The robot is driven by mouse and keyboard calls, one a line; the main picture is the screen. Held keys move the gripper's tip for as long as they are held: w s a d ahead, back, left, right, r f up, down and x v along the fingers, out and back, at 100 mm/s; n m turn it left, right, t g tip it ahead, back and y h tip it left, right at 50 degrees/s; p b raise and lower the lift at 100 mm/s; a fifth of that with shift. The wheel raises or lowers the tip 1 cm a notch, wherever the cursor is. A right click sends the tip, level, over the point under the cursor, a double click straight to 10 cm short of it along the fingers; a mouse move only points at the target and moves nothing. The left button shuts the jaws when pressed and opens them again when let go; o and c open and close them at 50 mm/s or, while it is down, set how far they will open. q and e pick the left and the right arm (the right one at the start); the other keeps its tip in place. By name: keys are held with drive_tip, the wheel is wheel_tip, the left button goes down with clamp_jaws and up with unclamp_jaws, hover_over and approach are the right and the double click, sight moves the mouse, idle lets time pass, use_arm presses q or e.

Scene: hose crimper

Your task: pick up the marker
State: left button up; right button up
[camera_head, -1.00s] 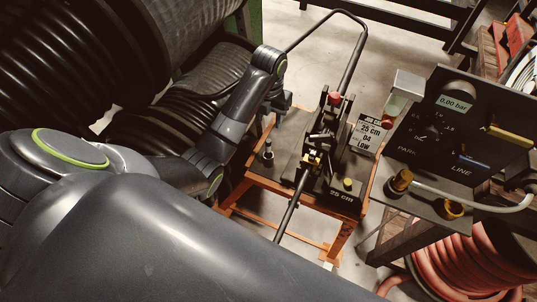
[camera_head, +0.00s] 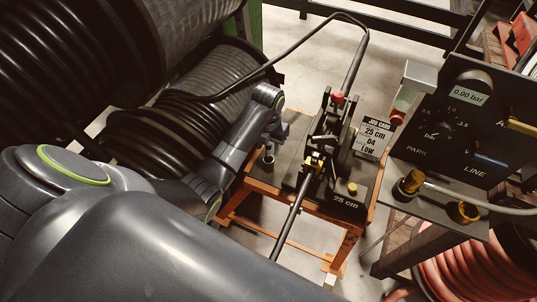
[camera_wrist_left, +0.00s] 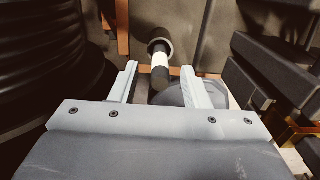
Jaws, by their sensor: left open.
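The marker (camera_wrist_left: 160,60) shows in the left wrist view as a short cylinder with a white band and a dark end. Its far end sits in a round dark holder (camera_wrist_left: 159,46). My left gripper (camera_wrist_left: 159,70) is open, with one pale finger on each side of the marker's line and no visible contact. In the head view, my left gripper (camera_head: 276,134) is just above the small upright marker (camera_head: 268,151) at the left of the bench top. The gripper partly hides it there. My right gripper is not in view.
A crimper with a red knob (camera_head: 338,97) and a long lever stands right of the gripper on the orange-framed bench (camera_head: 262,187). A black hose (camera_head: 290,52) arches behind. A gauge panel (camera_head: 455,125) is at the right, large hose reels (camera_head: 190,125) at the left.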

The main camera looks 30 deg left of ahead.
use_arm(q)
drive_tip(key=shift+f, duration=0.75)
clamp_jaws()
drive_tip(key=shift+r, duration=0.15)
